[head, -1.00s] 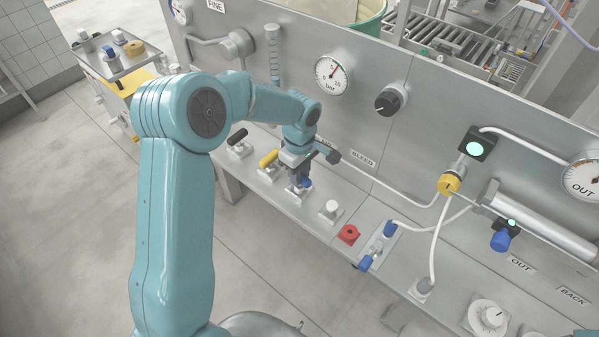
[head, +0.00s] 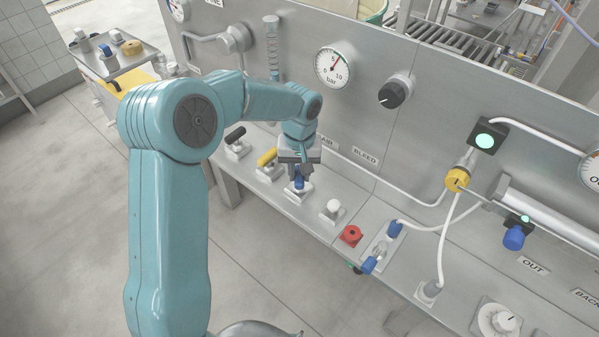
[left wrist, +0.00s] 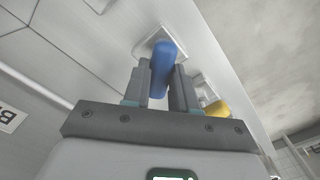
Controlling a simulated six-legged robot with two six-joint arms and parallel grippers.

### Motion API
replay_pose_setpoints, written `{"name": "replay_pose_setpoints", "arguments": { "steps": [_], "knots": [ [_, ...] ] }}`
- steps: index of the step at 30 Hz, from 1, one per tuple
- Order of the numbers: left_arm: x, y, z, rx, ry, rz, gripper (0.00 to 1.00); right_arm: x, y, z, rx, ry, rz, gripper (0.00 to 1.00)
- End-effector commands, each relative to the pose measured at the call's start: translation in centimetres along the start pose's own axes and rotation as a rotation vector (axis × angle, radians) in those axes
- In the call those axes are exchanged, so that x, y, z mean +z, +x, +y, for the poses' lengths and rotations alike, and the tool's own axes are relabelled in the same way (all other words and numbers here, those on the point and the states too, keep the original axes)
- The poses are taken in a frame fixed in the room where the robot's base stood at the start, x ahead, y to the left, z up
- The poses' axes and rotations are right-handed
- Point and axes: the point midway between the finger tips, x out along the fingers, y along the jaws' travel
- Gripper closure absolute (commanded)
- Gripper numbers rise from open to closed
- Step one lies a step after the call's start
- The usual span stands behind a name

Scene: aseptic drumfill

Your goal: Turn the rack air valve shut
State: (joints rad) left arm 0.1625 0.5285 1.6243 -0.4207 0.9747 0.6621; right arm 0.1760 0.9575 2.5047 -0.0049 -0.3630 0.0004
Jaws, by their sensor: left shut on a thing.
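The rack air valve is a blue handle (head: 299,183) on a small pale square base on the bench shelf, below the "AIR" label (head: 327,143). My left gripper (head: 298,172) comes down over it from above, with a finger on each side. In the left wrist view the blue handle (left wrist: 160,68) stands between the two fingers (left wrist: 159,88), and my left gripper is shut on it. The fingers and wrist hide part of the handle in the head view. My right gripper is not in view.
A yellow handle (head: 267,158) and a black handle (head: 236,136) stand left of it, a white knob (head: 333,206) and a red knob (head: 351,235) right. The panel behind carries a bar gauge (head: 334,68) and a black dial (head: 393,94). A hose runs along the panel's foot.

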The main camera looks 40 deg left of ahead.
Motion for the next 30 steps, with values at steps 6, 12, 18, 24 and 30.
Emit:
{"name": "replay_pose_setpoints", "arguments": {
  "steps": [6, 12, 18, 24, 30],
  "knots": [
    [-0.20, -0.31, 0.04, 0.002, 0.203, 0.009, 1.00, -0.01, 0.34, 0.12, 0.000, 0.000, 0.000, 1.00],
    [-0.22, -0.36, 0.04, 0.002, 0.378, 0.009, 1.00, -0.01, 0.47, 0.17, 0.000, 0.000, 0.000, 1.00],
    [-0.24, -0.41, 0.04, 0.001, 0.521, 0.011, 1.00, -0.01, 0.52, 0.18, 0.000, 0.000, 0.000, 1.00],
    [-0.27, -0.43, 0.04, 0.001, 0.616, 0.012, 1.00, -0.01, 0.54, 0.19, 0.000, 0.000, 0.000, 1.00],
    [-0.29, -0.45, 0.04, 0.000, 0.666, 0.013, 1.00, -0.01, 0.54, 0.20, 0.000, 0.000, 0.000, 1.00]
  ]
}}
